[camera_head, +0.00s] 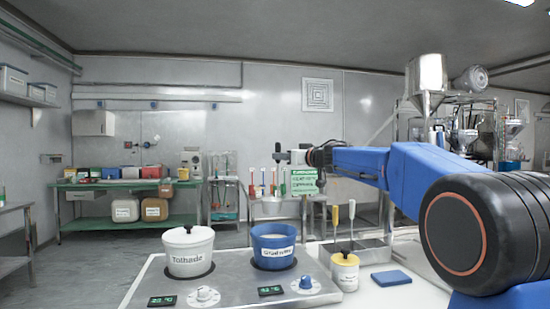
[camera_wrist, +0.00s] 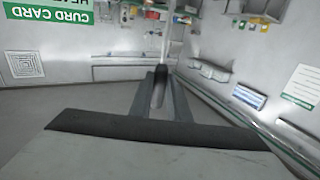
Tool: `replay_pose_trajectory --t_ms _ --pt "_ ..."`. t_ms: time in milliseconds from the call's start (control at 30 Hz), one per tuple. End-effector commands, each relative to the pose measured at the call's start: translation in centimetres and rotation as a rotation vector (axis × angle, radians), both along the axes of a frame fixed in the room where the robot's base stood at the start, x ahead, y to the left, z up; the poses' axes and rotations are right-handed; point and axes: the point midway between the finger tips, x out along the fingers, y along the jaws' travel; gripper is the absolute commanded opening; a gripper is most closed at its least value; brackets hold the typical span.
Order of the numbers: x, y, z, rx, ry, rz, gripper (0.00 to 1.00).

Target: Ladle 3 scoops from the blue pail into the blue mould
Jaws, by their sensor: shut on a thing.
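The blue pail (camera_head: 273,250) stands on the steel worktop, with a white label on its front and pale contents at its open top. A flat blue piece (camera_head: 391,278) lies on the white surface at the right; I cannot tell whether it is the mould. My gripper (camera_head: 283,156) is raised above and behind the pail in the picture. In the wrist view my gripper (camera_wrist: 160,92) is shut on a slim pale thing. What it is, and its far end, are not clear.
A white labelled pot (camera_head: 188,252) stands left of the pail. A small yellow-lidded jar (camera_head: 345,270) stands right of it, before a steel holder (camera_head: 355,252) with yellow- and white-handled tools. A green-and-white sign (camera_head: 305,182) stands behind. Control knobs line the worktop front.

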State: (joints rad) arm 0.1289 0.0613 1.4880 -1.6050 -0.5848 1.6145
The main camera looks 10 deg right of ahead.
Motion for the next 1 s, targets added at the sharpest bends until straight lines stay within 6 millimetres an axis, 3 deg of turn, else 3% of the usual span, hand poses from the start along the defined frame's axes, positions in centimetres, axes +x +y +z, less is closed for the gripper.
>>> replay_pose_trajectory --t_ms 1000 --pt "0.0 0.1 -7.8 0.002 0.001 0.002 0.0"
